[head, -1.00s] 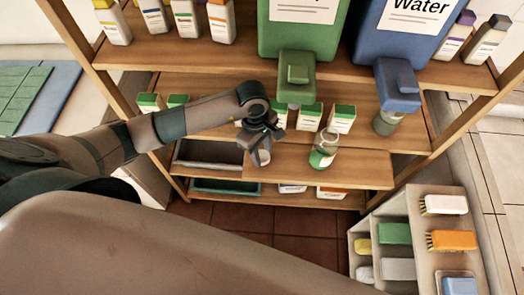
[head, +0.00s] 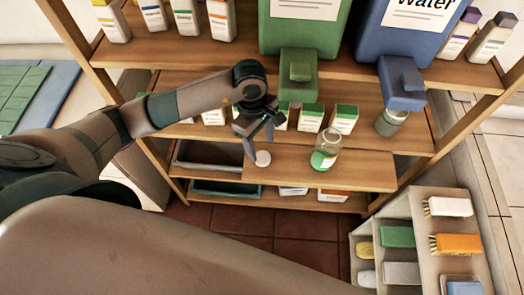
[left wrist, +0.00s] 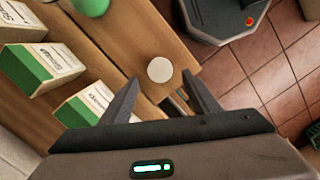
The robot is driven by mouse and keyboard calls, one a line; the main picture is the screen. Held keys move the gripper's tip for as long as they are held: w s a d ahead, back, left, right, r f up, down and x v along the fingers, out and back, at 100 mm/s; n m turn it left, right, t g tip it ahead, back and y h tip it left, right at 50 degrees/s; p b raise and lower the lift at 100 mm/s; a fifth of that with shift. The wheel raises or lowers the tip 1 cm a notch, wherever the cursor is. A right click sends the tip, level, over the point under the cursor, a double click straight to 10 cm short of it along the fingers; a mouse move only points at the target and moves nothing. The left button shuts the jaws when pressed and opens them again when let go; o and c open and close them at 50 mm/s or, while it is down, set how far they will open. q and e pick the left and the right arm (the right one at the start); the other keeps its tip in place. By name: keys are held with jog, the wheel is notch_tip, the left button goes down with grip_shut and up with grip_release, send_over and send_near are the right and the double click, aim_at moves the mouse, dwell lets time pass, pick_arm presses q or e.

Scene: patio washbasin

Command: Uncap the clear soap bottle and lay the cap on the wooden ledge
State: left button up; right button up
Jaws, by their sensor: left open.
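The clear soap bottle (head: 325,150) stands upright on the wooden ledge (head: 350,176), with green soap and a label low on it; its top shows no cap. The cap (head: 263,158), a round pale disc, lies flat near the ledge's left front edge, left of the bottle. It also shows in the left wrist view (left wrist: 160,69), just ahead of the fingers. My left gripper (head: 259,145) is open, its fingers pointing down just above the cap with a gap between them. My right gripper is not in view.
Green-and-white boxes (head: 343,119) line the shelf behind the ledge. A green dispenser (head: 297,75) and a blue Water dispenser (head: 401,83) overhang it. A caddy with brushes (head: 455,243) stands at lower right. The ledge between cap and bottle is clear.

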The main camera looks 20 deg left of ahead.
pick_arm(q)
jog(key=shift+a+r, duration=0.1)
jog(key=shift+r, duration=1.05)
